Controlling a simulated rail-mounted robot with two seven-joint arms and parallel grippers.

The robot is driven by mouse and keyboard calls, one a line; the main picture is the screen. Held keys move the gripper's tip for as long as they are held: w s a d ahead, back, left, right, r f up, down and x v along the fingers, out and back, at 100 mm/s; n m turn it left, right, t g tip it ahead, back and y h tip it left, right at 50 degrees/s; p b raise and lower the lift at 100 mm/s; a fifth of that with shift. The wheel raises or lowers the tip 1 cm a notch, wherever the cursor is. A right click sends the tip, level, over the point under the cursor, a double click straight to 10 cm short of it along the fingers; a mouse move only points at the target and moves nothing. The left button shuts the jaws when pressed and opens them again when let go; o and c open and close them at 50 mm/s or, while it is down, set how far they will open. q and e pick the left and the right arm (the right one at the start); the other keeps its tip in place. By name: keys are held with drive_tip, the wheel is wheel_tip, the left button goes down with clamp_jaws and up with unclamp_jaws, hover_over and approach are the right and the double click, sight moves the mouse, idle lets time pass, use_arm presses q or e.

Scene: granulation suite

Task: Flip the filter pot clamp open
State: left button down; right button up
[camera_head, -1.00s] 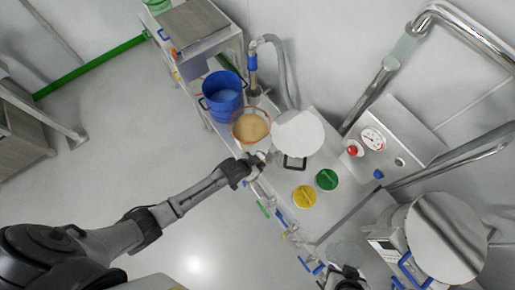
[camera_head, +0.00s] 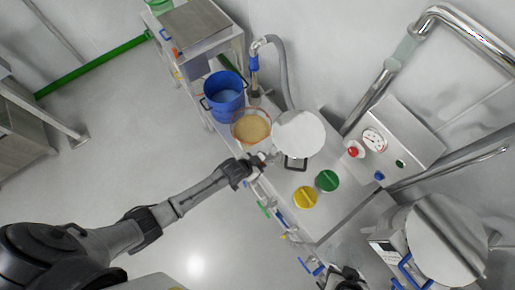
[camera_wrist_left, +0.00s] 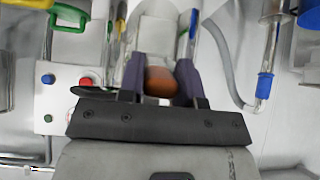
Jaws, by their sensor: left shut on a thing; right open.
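The filter pot (camera_head: 251,127), with a reddish rim and tan contents, stands on the steel bench in the head view. A round white lid (camera_head: 299,134) lies beside it on the right. My left gripper (camera_head: 258,160) is at the near edge of the pot. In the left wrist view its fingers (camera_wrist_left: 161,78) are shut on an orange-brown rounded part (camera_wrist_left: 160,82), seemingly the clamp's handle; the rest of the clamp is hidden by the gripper. My right gripper (camera_head: 347,277) is partly in view at the bottom edge, open, away from the pot.
A blue bucket (camera_head: 222,97) stands left of the pot, a grey hose (camera_head: 279,72) behind it. Yellow (camera_head: 305,197) and green (camera_head: 327,180) discs lie on the bench. A control box (camera_head: 392,139) and steel drum (camera_head: 445,240) are to the right.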

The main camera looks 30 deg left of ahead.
use_arm(q)
drive_tip(key=c, duration=1.1)
unclamp_jaws()
drive_tip(key=shift+w+d+r, duration=0.3)
drive_tip(key=shift+w+r, duration=0.1)
drive_tip(key=shift+r, duration=0.2)
drive_tip(key=o, duration=0.3)
drive_tip(key=shift+w+d, duration=0.1)
drive_tip(key=shift+w, duration=0.2)
drive_tip(key=shift+s+f, duration=0.2)
drive_tip(key=shift+s, duration=0.1)
drive_tip(key=v, duration=1.4)
drive_tip(key=shift+f, duration=0.15)
